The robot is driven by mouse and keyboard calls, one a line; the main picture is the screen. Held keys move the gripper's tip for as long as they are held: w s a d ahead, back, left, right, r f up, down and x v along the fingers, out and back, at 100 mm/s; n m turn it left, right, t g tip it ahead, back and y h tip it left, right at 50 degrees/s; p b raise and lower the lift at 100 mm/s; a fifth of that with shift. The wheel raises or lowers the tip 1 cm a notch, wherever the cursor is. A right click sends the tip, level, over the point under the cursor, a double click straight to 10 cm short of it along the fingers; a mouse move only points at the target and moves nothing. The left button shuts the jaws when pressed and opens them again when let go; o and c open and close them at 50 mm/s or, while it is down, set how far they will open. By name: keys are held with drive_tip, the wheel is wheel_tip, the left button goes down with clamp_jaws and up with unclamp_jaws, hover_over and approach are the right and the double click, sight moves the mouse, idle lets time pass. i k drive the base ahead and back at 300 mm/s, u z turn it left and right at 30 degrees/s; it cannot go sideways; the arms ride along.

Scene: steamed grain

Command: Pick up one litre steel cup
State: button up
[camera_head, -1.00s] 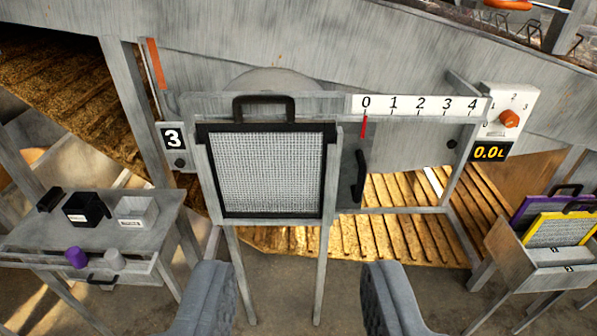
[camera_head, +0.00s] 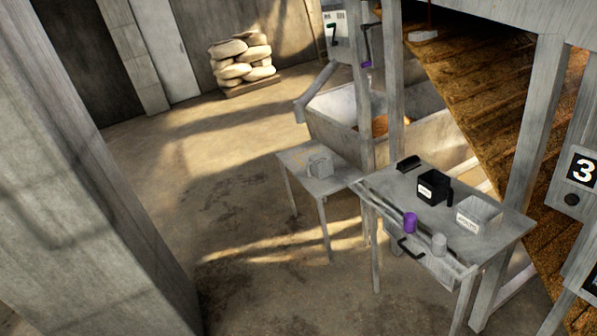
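A grey metal jug-like vessel with a handle (camera_head: 319,166) stands on a smaller, lower table to the left. No size marking is readable on any of these, so I cannot tell which one is the one litre steel cup. My gripper does not show in the current view.
The grey table (camera_head: 495,238) also holds a black handled box (camera_head: 433,186) and a grey open box (camera_head: 478,214). The smaller table (camera_head: 294,158) adjoins it. A thick pillar (camera_head: 75,170) fills the left side. Stacked sacks (camera_head: 240,62) lie at the back. Floor between is clear.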

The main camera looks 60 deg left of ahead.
sight(322, 166)
drive_tip(key=u, duration=2)
drive_tip(key=i, duration=1.3)
drive_tip(key=u, duration=0.45)
drive_tip(key=i, duration=1.25)
drive_tip(key=z, duration=0.55)
drive_tip(key=i, duration=1)
drive_tip(key=z, duration=0.4)
